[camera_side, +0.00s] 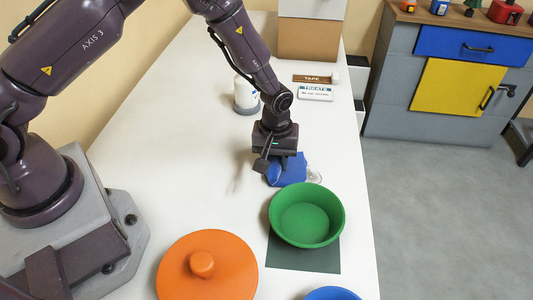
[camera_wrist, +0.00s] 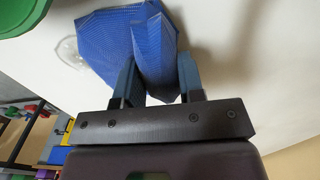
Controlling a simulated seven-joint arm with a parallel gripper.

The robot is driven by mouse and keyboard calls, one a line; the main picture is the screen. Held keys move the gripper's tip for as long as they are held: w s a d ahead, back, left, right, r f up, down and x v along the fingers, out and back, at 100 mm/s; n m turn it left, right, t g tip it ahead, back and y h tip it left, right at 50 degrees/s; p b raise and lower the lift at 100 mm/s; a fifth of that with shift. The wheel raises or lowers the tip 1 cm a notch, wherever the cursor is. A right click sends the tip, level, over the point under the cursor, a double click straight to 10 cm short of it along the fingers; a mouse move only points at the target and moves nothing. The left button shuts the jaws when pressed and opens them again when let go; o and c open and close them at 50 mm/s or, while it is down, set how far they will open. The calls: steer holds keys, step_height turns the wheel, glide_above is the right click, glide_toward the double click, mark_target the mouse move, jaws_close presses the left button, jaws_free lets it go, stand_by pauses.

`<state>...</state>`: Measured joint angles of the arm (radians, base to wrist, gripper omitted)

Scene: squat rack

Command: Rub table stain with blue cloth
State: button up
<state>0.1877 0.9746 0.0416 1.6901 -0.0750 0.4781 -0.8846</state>
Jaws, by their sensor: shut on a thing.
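The blue cloth (camera_side: 287,170) is bunched at the white table, just behind the green bowl, in the side view. My gripper (camera_side: 275,160) points down at it. In the wrist view the cloth (camera_wrist: 130,42) rises in a fold between the two fingers of my gripper (camera_wrist: 158,80), which are shut on it. A faint, pale round mark (camera_side: 314,176) shows on the table beside the right edge of the cloth. It also shows in the wrist view (camera_wrist: 68,52), partly covered by the cloth.
The green bowl (camera_side: 306,216) stands on a dark mat (camera_side: 305,258) close in front of the cloth. An orange lid (camera_side: 207,270) lies front left, and a blue object (camera_side: 332,294) is cut off at the front. A white bottle (camera_side: 246,95) and boxes stand behind. The table's left middle is clear.

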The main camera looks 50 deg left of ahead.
mark_target(314, 173)
steer(key=shift+w+d, duration=3.2)
steer(key=shift+d, duration=0.1)
steer(key=shift+s+a, duration=3.85)
steer(key=shift+a, duration=0.05)
steer(key=shift+s+a+r, duration=0.1)
steer(key=shift+s+r, duration=0.05)
steer(key=shift+r, duration=0.45)
steer(key=shift+s+a+r, duration=0.1)
steer(key=shift+r, duration=3.35)
